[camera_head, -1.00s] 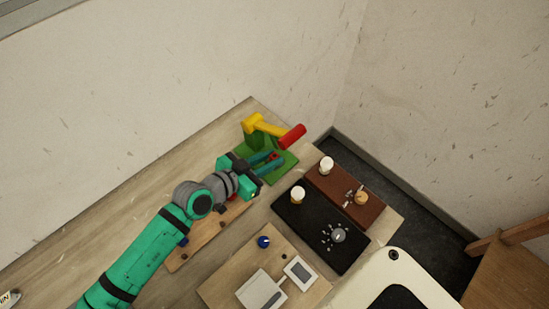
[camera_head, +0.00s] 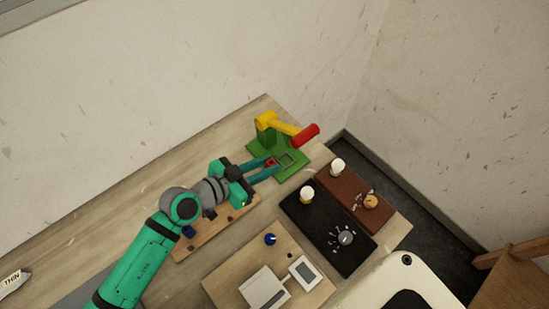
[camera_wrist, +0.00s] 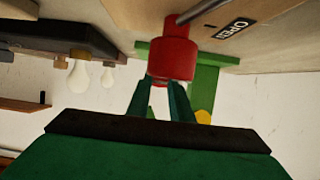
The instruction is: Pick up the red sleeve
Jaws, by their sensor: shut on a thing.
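The red sleeve (camera_wrist: 172,57) is a short, stepped cylinder.
A wooden board (camera_head: 207,233) lies under my wrist. Black (camera_head: 315,229) and brown (camera_head: 346,188) panels with bulbs stand to the right. The table's back left is clear.

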